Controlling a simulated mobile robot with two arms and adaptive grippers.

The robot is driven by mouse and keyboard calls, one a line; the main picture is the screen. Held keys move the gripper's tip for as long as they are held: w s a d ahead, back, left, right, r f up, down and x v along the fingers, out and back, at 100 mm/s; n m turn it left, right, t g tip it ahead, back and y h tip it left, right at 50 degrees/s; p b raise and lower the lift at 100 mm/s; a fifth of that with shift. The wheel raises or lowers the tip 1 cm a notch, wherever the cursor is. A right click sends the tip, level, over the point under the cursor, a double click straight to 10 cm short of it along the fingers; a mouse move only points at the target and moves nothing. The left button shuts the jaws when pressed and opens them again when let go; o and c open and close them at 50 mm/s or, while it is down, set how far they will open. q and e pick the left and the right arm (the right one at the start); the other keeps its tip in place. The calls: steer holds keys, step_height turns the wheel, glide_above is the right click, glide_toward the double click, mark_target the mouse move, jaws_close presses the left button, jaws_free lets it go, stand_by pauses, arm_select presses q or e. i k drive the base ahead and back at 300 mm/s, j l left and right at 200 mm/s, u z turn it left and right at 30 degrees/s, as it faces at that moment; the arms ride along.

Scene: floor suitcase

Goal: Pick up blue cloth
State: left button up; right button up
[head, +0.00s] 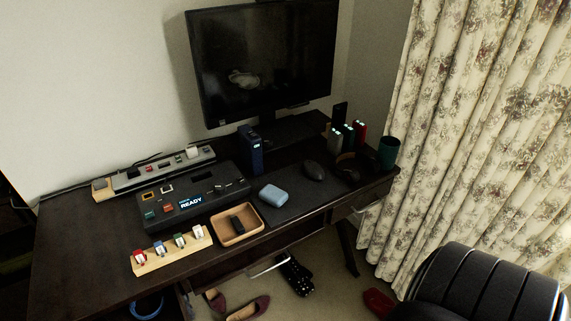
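I cannot make out a thing that is clearly a blue cloth. A small rounded light blue item (273,195) lies on the dark mat on the desk; it looks more like a case than cloth. A blue looped thing (147,309) shows low at the left under the desk, partly cut off by the bottom edge. A dark item with white dots (295,276), perhaps fabric, is on the floor below the desk front. Neither of my grippers is in view.
The dark desk (88,256) holds a monitor (262,62), a console reading READY (192,202), a wooden tray (256,229) and a teal cup (388,152). Shoes (250,308) lie on the floor. A black chair (490,285) blocks the lower right, near the curtain (480,130).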

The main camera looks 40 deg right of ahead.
mark_target(271, 194)
steer(key=j+z, duration=0.15)
steer(key=z, duration=0.25)
steer(key=j+z, duration=0.15)
steer(key=z, duration=0.2)
steer(key=k+j+z, duration=0.1)
steer(key=z, duration=0.3)
steer(key=j+z, duration=0.1)
steer(key=z, duration=0.25)
steer(key=k, duration=0.05)
